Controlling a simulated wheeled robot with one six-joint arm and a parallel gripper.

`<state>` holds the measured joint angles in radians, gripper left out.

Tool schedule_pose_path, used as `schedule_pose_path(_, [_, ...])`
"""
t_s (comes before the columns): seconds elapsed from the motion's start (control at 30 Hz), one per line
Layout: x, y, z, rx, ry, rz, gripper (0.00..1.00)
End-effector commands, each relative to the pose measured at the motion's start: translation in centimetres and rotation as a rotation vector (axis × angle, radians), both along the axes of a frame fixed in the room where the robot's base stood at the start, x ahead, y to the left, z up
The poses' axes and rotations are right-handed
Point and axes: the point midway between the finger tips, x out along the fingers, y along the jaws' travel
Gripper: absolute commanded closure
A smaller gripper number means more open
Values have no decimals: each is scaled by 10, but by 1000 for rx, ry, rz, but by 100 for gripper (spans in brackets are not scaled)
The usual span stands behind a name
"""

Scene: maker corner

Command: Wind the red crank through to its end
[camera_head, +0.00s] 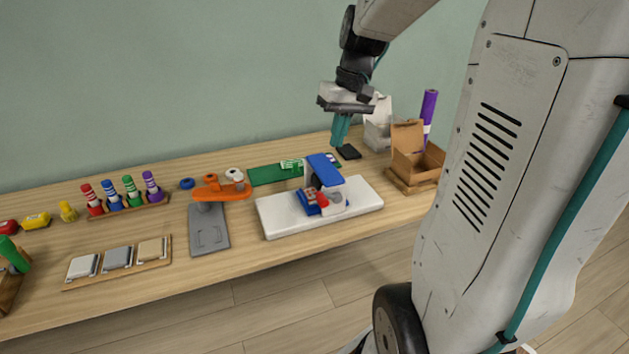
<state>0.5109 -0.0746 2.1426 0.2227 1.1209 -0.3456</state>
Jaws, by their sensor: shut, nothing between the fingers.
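A small blue and white machine (326,170) stands on a white base plate (285,222) at the middle right of the bench. A small red part (322,200), apparently the red crank, shows low on its front side, beside a pale round piece. The crank's exact angle is too small to tell. My gripper (339,131) hangs above and behind the machine, fingers pointing down. Its teal fingers are shut and empty, apart from the crank.
An open cardboard box (418,160) and a purple roll (429,108) stand to the right. A dark flat object (348,152) lies behind the machine. An orange and grey device (208,225) stands to the left, with a marker rack (128,209) beyond.

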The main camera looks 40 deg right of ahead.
Motion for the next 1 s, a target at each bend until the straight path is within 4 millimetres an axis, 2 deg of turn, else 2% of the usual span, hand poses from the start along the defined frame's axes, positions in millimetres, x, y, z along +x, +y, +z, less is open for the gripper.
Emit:
schedule_pose_path(0.03, [3,-7,-3,7,1,-9,100])
schedule_pose_path(0.17, [6,-12,-11,13,0,-15,100])
schedule_pose_path(0.37, [8,-4,-43,12,2,-13,100])
schedule_pose_path(0.7, [12,10,-112,11,3,-12,100])
schedule_pose_path(0.83, [14,14,-129,12,1,-14,100])
schedule_pose_path(1.0, [15,16,-140,10,0,-13,100])
